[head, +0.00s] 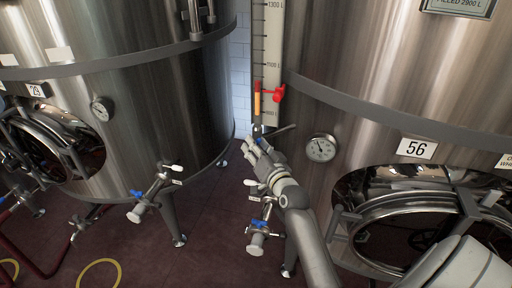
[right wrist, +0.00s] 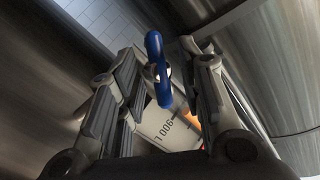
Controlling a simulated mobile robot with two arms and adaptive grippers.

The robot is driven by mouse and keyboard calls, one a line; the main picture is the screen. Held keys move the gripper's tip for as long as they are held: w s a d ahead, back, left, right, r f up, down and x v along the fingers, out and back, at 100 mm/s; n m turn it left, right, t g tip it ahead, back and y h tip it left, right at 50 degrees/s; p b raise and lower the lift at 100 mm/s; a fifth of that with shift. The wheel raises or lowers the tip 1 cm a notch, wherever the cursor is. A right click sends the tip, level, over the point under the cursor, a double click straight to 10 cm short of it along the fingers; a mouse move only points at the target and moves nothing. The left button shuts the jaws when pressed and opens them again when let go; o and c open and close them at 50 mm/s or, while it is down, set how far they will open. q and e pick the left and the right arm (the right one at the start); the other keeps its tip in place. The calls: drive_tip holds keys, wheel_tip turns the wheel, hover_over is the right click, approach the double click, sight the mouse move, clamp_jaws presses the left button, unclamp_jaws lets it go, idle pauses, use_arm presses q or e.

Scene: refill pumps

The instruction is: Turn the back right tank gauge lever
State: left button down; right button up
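The large steel tank (head: 335,70) marked 56 stands on the right. Its tall level gauge (head: 268,45) has a litre scale, a red clip (head: 277,93) and an orange level band. The gauge's blue lever (right wrist: 157,70) shows between my right gripper's fingers in the right wrist view, with the 900 L mark behind it. In the head view the gripper mostly covers the lever. My right gripper (head: 262,143) is open at the gauge's bottom end, its fingers on either side of the lever. I cannot tell whether they touch it. My left gripper is not in view.
A second steel tank (head: 150,100) marked 29 stands on the left. A round dial (head: 321,148) and an open-looking oval hatch (head: 410,215) are on tank 56. Blue-handled valves (head: 258,235) stick out low beside my right arm. The dark red floor (head: 195,215) between the tanks is mostly clear.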

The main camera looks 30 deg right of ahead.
clamp_jaws()
drive_tip(key=shift+w+a+f+m+t+h+b, duration=0.15)
drive_tip(key=shift+m+t+h+b, duration=0.8)
drive_tip(key=shift+m+b, duration=1.5)
drive_tip(key=shift+s+d+f+m+t+h+b, duration=0.15)
drive_tip(key=shift+m+t+h+b, duration=0.35)
drive_tip(key=shift+m+h+b, duration=1.85)
drive_tip(key=shift+w+a+f+m+t+b, duration=0.15)
drive_tip(key=shift+m+t+b, duration=0.95)
drive_tip(key=shift+b, duration=2.6)
drive_tip(key=shift+m+g, duration=0.3)
drive_tip(key=shift+g, duration=0.05)
unclamp_jaws()
